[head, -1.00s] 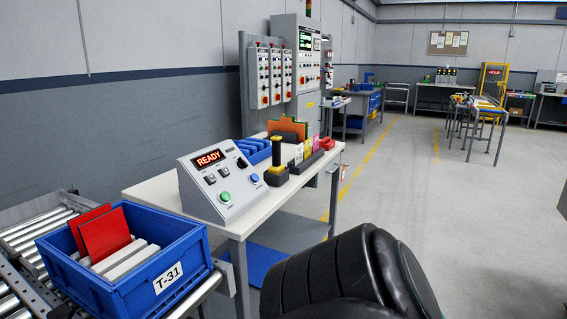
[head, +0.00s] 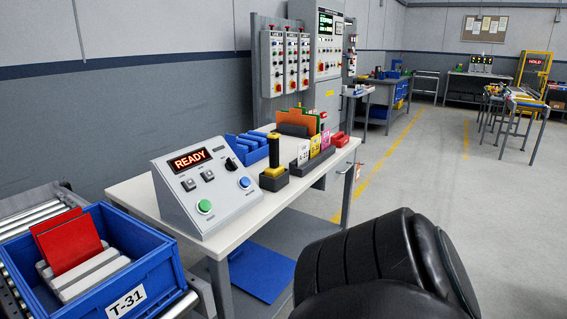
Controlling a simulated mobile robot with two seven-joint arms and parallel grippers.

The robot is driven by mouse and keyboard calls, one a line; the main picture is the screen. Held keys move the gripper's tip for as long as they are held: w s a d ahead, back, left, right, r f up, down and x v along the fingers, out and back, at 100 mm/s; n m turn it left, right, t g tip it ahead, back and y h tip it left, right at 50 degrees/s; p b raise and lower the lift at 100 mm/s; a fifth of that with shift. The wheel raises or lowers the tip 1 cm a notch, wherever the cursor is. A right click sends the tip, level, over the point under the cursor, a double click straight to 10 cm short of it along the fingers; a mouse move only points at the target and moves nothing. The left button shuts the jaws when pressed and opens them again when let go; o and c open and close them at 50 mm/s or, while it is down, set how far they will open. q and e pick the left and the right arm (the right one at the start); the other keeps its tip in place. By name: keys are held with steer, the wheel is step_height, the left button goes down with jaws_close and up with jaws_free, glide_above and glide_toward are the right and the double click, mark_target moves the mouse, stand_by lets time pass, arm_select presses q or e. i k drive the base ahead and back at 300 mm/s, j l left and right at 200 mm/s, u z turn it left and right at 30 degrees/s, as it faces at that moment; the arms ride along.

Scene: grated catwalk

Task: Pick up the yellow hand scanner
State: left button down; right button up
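The yellow hand scanner (head: 274,170) stands upright in a dark holder on the white-topped workbench, just right of the grey control box. It has a dark upper part and yellow near its base. Neither of my grippers shows in the head view. A black padded part of my own body fills the lower right and is well apart from the scanner.
The grey control box (head: 205,186) reads READY. Blue bins (head: 247,149), card holders (head: 311,156) and red blocks (head: 340,139) share the workbench (head: 262,209). A blue tote (head: 160,262) sits on the roller conveyor at left. Open floor (head: 450,200) lies right.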

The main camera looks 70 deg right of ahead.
mark_target(275, 169)
steer(key=k+l, duration=0.1)
steer(key=l, duration=0.35)
steer(key=k+l, duration=0.1)
steer(key=l, duration=0.85)
steer(key=k+l, duration=0.15)
steer(key=l, duration=0.3)
